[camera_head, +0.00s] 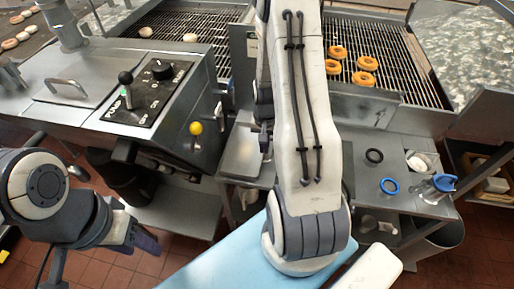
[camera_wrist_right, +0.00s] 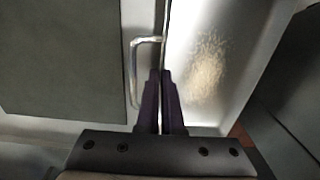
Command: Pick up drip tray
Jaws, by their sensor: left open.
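The drip tray (camera_wrist_right: 215,65) is a pale, shallow metal tray with a brownish speckled patch, filling the right middle of the right wrist view. A bent metal handle (camera_wrist_right: 132,75) stands at its left edge. My right gripper (camera_wrist_right: 161,72) has its two dark fingers close together with a thin gap, astride the tray's left rim, and looks shut on it. In the head view my right arm hides this gripper. My left gripper (camera_head: 143,243) is open and empty over the floor at the lower left.
A fryer with a control panel (camera_head: 148,92) and yellow knob (camera_head: 195,128) stands at the left. Ring doughnuts (camera_head: 364,79) lie on the right rack. A light blue surface (camera_head: 225,258) is in front.

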